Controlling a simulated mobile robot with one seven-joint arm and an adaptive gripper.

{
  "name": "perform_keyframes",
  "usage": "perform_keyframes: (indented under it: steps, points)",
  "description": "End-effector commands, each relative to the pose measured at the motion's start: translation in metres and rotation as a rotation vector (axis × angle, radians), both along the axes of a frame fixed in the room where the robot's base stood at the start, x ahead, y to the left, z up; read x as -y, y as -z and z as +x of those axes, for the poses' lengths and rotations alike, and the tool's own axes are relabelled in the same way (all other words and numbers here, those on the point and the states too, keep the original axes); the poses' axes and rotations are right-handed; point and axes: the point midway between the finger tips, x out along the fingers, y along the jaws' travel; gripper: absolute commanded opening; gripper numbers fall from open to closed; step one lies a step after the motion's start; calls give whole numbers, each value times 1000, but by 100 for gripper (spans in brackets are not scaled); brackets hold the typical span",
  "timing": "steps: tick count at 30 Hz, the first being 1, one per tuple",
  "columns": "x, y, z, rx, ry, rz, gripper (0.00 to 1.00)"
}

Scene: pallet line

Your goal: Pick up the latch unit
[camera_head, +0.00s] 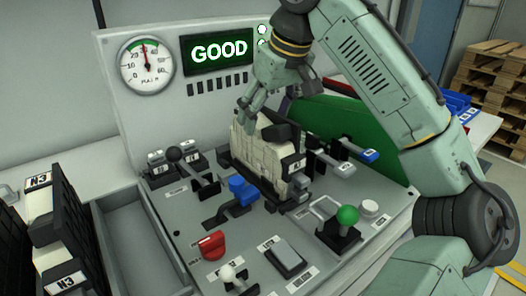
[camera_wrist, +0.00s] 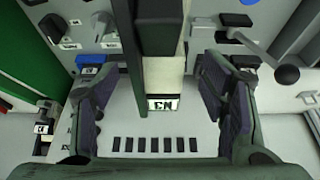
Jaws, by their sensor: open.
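A block-shaped unit with pale sides and a black top (camera_head: 268,150) stands on the grey control panel in the head view; I take it for the latch unit. In the wrist view its black and white end (camera_wrist: 162,75), with a small label, shows between my fingers. My gripper (camera_head: 250,112) is at the unit's far end in the head view, its fingers pointing down. In the wrist view my gripper (camera_wrist: 155,72) is open, one finger on each side of the unit, with visible gaps. The lower part of the unit is partly hidden by panel controls.
Around the unit are a black-knobbed lever (camera_head: 175,155), a blue control (camera_head: 242,190), a red knob (camera_head: 212,245) and a green-knobbed lever (camera_head: 347,215). Behind stand a gauge (camera_head: 146,63) and a GOOD display (camera_head: 218,52). Similar black and white units (camera_head: 48,215) stand at left.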

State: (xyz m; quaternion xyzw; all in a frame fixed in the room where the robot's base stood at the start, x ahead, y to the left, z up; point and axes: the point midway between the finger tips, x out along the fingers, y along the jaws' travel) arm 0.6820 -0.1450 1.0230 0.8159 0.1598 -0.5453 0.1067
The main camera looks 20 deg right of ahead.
Motion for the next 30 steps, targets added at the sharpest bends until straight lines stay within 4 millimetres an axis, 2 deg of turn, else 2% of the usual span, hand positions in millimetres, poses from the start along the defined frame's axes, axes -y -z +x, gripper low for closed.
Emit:
perform_keyframes:
  steps: [6,14,30]
  points:
    - [-3,25,10,0,0,-1,66]
    - [-4,27,12,1,0,0,66]
    - [-4,27,12,1,-1,0,30]
